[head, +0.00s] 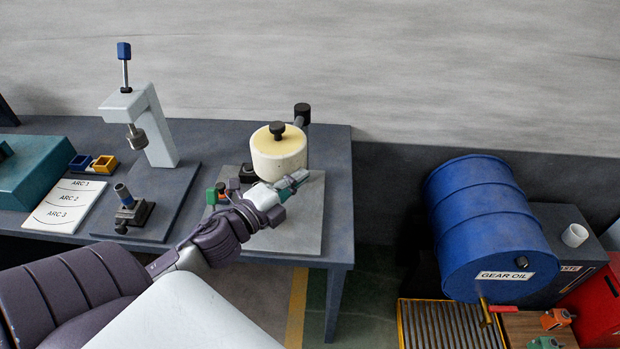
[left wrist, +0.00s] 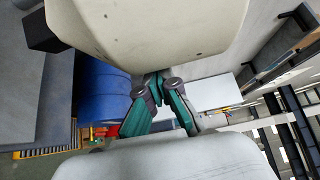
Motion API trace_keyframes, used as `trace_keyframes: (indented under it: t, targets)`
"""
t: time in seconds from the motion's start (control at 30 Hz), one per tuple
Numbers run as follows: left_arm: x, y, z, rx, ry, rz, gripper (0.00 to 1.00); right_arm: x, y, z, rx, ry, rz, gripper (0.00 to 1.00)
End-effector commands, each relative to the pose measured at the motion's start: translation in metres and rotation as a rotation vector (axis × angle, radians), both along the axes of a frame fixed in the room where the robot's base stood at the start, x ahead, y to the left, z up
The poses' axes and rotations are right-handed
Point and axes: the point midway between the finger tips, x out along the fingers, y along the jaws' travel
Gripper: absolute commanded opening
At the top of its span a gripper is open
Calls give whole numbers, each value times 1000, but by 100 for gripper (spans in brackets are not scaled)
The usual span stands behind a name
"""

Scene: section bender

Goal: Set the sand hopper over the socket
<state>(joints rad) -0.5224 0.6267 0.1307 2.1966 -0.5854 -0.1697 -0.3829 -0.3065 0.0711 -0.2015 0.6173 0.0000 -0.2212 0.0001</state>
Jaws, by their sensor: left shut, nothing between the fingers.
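A cream round hopper (head: 278,155) with a black knob on top stands above a grey base plate (head: 309,220) on the right part of the bench. It also fills the top of the left wrist view (left wrist: 150,32). A black block (head: 248,174) sits at its lower left; I cannot tell whether this is the socket. My left gripper (head: 299,179), with green fingers, is shut and empty at the hopper's lower front right; touching or apart is unclear. Its fingers also show in the left wrist view (left wrist: 160,84). My right gripper is not in view.
A grey press (head: 148,120) stands on the bench (head: 215,133) left of the hopper. A white arc chart (head: 65,205) and a teal box (head: 30,170) lie further left. Beyond the right edge, a blue gear oil drum (head: 485,220) lies above a yellow-edged grate (head: 450,325).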

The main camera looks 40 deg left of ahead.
Motion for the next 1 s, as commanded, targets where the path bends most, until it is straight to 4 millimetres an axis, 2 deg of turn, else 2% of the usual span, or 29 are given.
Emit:
trace_keyframes:
  t: [0.03,0.2,0.37,0.5,0.73,1.0]
  targets:
    - [-4,11,-4,8,8,-31,0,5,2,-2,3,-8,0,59]
    - [-15,35,-3,8,8,-166,0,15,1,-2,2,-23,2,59]
    - [-23,57,-2,6,5,-268,0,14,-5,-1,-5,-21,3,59]
    - [-28,70,-1,2,2,-265,0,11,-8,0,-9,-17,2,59]
    - [-31,83,-1,2,1,-264,0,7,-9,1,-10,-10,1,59]
    - [-31,88,-1,3,0,-258,0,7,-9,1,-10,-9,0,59]
